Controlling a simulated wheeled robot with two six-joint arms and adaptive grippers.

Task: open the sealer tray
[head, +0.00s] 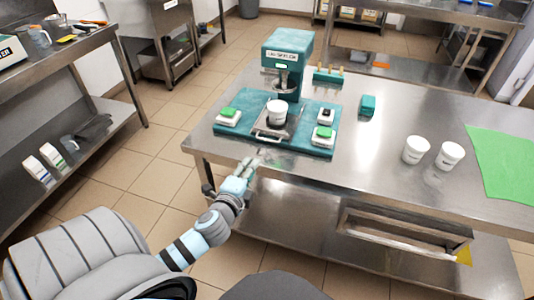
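The teal sealer (287,48) stands on the steel table, on a teal base plate (305,146). Its grey metal tray (268,131) lies at the front of the machine, under and around a white cup (277,116) that stands on it below the sealing head. My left gripper (249,166) is at the table's front edge, in front of the tray, with its fingers pointing toward the sealer. The fingers are small here, and I cannot tell how far apart they are or whether they touch anything. My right gripper is not in view.
White scales with green pads flank the tray, left (228,117) and right (323,134). A teal block (368,105), two white tubs (416,150) and a green mat (505,160) lie to the right. A steel shelf unit (75,130) stands at left. The floor between is clear.

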